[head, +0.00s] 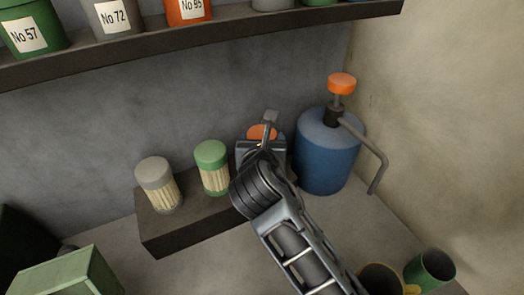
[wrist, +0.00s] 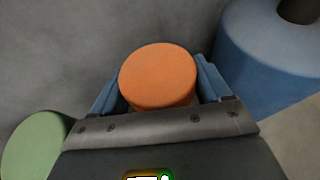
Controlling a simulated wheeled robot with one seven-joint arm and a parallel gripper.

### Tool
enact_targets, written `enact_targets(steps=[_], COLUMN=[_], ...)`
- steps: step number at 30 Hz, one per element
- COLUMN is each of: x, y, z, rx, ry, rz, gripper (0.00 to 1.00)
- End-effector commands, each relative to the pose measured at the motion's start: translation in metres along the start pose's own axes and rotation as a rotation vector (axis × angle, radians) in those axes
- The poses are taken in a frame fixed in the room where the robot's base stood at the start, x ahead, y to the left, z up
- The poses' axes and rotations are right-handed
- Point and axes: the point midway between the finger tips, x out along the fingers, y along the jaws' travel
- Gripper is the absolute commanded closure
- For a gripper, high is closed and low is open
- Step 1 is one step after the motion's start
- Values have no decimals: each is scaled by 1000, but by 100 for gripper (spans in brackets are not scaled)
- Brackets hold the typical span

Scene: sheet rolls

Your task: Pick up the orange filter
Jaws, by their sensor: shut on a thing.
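The orange filter (head: 258,131) shows only as an orange cap behind my gripper in the head view. In the wrist view the round orange filter (wrist: 158,76) sits between the two blue fingers. My gripper (head: 262,148) is shut on it; the gripper also shows in the wrist view (wrist: 158,88). The filter's lower body is hidden by my gripper, so I cannot tell whether it touches the dark block (head: 190,228). A green-capped filter (head: 212,168) and a grey-capped filter (head: 158,184) stand upright on the block to the left.
A blue tank (head: 325,155) with an orange knob and bent pipe stands close to the right. A shelf (head: 200,38) with numbered pots runs above. A green box (head: 70,275) lies at lower left. A green mug (head: 430,270) and a yellow-handled mug (head: 382,280) stand at lower right.

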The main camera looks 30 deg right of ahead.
Motion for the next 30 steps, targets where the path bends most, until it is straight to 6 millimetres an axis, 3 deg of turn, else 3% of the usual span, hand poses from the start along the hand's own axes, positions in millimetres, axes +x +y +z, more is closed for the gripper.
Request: enact_targets(steps=[6,17,25,30], x=[0,-2,-17,-44], y=[0,0,1,-37], z=[0,6,42,52], rx=[0,1,4,4], ry=[0,-3,-6,-2], rz=[0,1,2,-1], gripper=[65,65,65,65])
